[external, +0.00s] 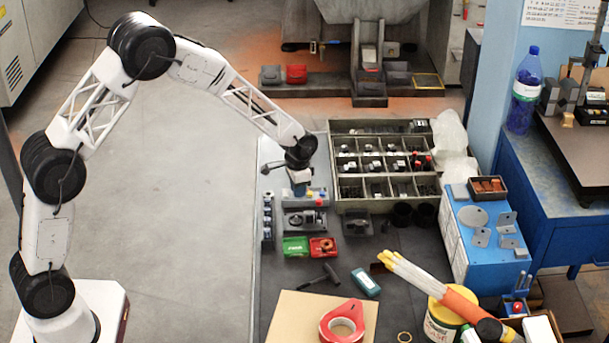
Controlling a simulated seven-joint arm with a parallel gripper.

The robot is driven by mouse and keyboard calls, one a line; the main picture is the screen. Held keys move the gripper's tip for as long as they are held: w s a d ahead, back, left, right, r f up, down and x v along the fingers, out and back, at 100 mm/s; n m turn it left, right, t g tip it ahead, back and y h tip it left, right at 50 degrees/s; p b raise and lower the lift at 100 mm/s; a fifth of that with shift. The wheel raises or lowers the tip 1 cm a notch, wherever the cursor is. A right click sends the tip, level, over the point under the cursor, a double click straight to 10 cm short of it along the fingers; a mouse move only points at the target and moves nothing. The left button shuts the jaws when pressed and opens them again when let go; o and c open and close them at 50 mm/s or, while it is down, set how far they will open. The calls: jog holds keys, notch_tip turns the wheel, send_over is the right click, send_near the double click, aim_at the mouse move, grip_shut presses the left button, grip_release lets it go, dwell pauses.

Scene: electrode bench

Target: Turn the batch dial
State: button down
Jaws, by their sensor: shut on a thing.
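My gripper (300,189) points down at the back left of the dark bench top. It is shut on a small part at a grey unit (318,193) with small yellow, red and blue pieces on it. I take this part to be the batch dial; the jaws hide it, and its turn angle cannot be read. Just in front is a grey fixture (305,220) with a dark rounded part.
A compartment tray (381,207) full of small parts stands right of my gripper. A green box (295,247) and a red box (322,247) lie in front. A blue box (470,262), a tape roll (342,325) and a yellow tub (440,318) crowd the right and front.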

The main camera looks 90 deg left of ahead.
jog(key=m, duration=0.4)
jog(key=shift+m, duration=1.9)
jog(key=c, duration=1)
grip_release()
jog(key=shift+r, duration=0.1)
jog(key=shift+r, duration=3.8)
